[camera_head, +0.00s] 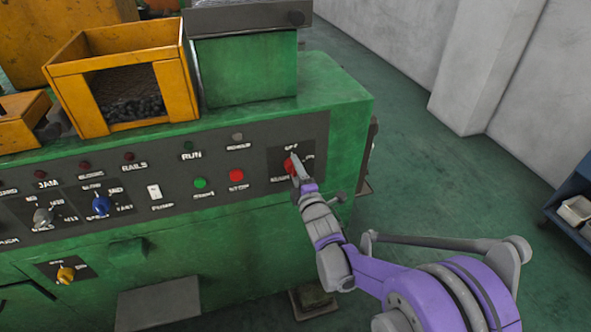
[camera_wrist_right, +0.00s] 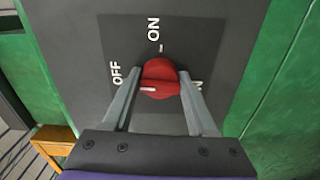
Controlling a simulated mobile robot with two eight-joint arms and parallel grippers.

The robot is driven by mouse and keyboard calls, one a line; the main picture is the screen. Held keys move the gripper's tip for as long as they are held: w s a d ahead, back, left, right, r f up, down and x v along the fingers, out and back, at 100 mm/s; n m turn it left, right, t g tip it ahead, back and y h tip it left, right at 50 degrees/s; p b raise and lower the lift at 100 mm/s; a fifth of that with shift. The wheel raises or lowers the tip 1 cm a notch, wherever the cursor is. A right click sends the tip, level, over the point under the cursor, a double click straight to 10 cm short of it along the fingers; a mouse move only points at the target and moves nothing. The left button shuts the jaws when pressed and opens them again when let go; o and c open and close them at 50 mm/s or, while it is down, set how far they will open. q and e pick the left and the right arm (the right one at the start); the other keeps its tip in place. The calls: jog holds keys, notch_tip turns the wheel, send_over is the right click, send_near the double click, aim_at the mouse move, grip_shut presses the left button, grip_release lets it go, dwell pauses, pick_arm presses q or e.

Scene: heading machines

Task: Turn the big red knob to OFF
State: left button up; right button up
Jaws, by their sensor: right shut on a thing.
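The big red knob (camera_head: 291,165) sits on a dark plate (camera_head: 283,157) at the right end of the green machine's front panel. In the right wrist view the red knob (camera_wrist_right: 160,75) is round with a raised grip bar, and a short white mark on it points left, toward the side where the OFF label (camera_wrist_right: 117,75) is. The ON label (camera_wrist_right: 153,30) is above the knob there, and a label on the right is partly hidden by a finger. My right gripper (camera_head: 297,170) is shut on the knob, one finger on each side (camera_wrist_right: 159,95). My left gripper is not in view.
A red button (camera_head: 236,175) and a green button (camera_head: 200,183) are left of the knob plate. A blue knob (camera_head: 101,205) and yellow bins (camera_head: 120,70) are farther left. Clear green floor (camera_head: 400,170) lies right of the machine, with a blue shelf (camera_head: 572,205) at the edge.

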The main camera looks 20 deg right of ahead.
jog(key=shift+n, duration=0.4)
jog(key=o, duration=1.4)
jog(key=shift+c, duration=0.2)
jog(key=s, duration=1.1)
jog(key=shift+d+b, duration=0.2)
jog(key=shift+b, duration=0.1)
jog(key=shift+w, duration=0.1)
